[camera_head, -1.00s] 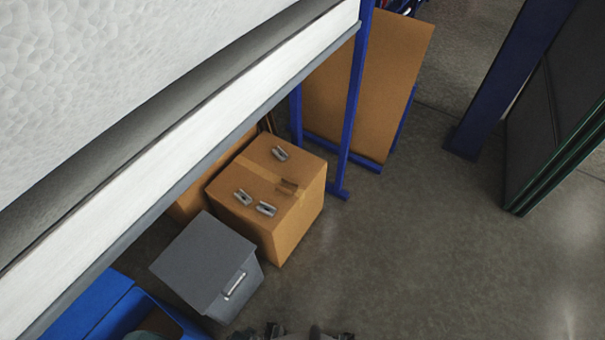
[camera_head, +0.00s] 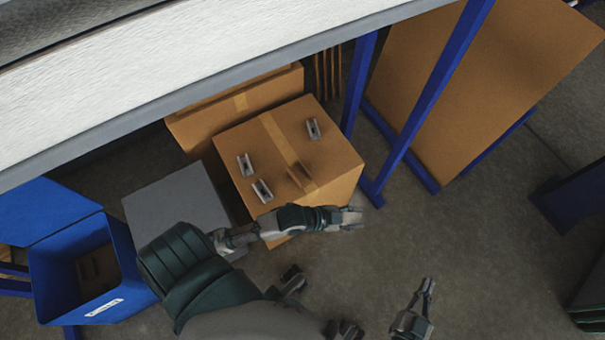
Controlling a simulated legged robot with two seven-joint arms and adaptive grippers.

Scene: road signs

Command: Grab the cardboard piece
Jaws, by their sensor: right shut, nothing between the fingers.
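A small brown cardboard piece (camera_head: 301,178) lies on top of a closed cardboard box (camera_head: 335,155), near the box's front edge. My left gripper (camera_head: 356,217) reaches across in front of the box's lower right corner, to the right of and below the piece, apart from it. Its fingers are too small to tell whether they are open. My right gripper (camera_head: 428,287) is shut and empty over the floor at the lower right, well away from the box.
Several grey metal brackets (camera_head: 245,165) lie on the box. A blue post (camera_head: 432,95) and a large brown panel (camera_head: 490,80) stand right. A white shelf edge (camera_head: 200,75) overhangs the back.

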